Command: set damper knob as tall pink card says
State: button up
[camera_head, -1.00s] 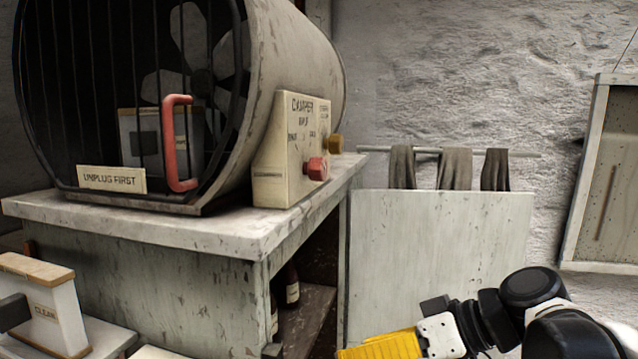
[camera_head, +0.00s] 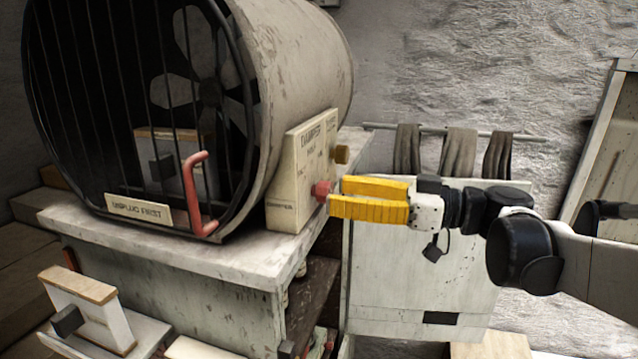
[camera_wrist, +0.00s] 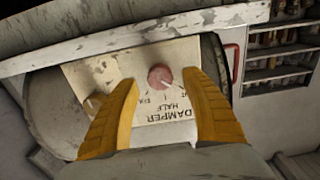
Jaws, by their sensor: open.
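The damper panel (camera_head: 298,185) is a cream box beside the big fan drum, marked DAMPER, with a red knob (camera_head: 322,191) on its face. My gripper (camera_head: 334,198) is at the knob, yellow fingers open. In the wrist view the red knob (camera_wrist: 160,76) lies between and just beyond the fingertips (camera_wrist: 162,84), with a pale pointer line towards the lower right. HALF shows upside down below it; the other marks are partly covered or too small to read surely. I cannot tell whether the fingers touch the knob. I see no tall pink card.
A brass knob (camera_head: 341,154) sits close by on the panel's side. The fan drum (camera_head: 305,70) with a red handle (camera_head: 196,195) stands on a worn bench (camera_head: 250,250). Dark cloths (camera_head: 458,150) hang on a rail behind my gripper.

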aim_at(332, 193)
jog(key=shift+x, duration=1.5)
jog(key=c, duration=1.2)
